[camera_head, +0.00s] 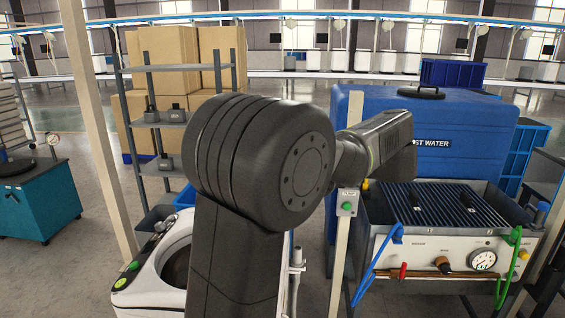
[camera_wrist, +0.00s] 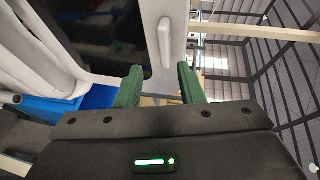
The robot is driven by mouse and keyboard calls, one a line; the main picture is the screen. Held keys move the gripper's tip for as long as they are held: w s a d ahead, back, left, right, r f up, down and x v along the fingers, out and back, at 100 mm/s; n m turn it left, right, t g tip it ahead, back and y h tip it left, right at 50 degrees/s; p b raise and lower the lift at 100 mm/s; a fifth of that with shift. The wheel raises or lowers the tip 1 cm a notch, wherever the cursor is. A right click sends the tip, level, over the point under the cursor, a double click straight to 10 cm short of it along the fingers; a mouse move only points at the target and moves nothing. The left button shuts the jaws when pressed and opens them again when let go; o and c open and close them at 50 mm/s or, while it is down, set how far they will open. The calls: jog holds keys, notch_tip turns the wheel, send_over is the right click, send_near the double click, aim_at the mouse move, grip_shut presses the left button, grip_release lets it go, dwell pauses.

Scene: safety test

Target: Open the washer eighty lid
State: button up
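A white washer (camera_head: 150,285) stands at the lower left in the head view, partly hidden behind my arm. Its top shows a dark round area; I cannot tell there whether this is lid glass or an opening. In the wrist view, a dark glossy panel (camera_wrist: 105,35) with a white border fills the upper left. A pale bar-shaped handle (camera_wrist: 166,42) stands on that border. My gripper (camera_wrist: 159,68) shows two green fingers, spread apart with nothing between them. The handle is ahead of the gap between the fingertips, apart from them. My fingers are hidden in the head view.
A shelf rack (camera_head: 148,68) with boxes stands behind the washer. A large blue tank (camera_head: 465,125) and a grey bench (camera_head: 430,250) with hoses and a gauge are at the right. A cream post (camera_head: 98,140) rises left of the washer. Some floor is clear at far left.

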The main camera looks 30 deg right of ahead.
jog(key=v, duration=0.7)
jog(key=x, duration=1.4)
jog(key=shift+p, duration=0.35)
jog(key=shift+a+r, duration=0.1)
jog(key=shift+r, duration=0.2)
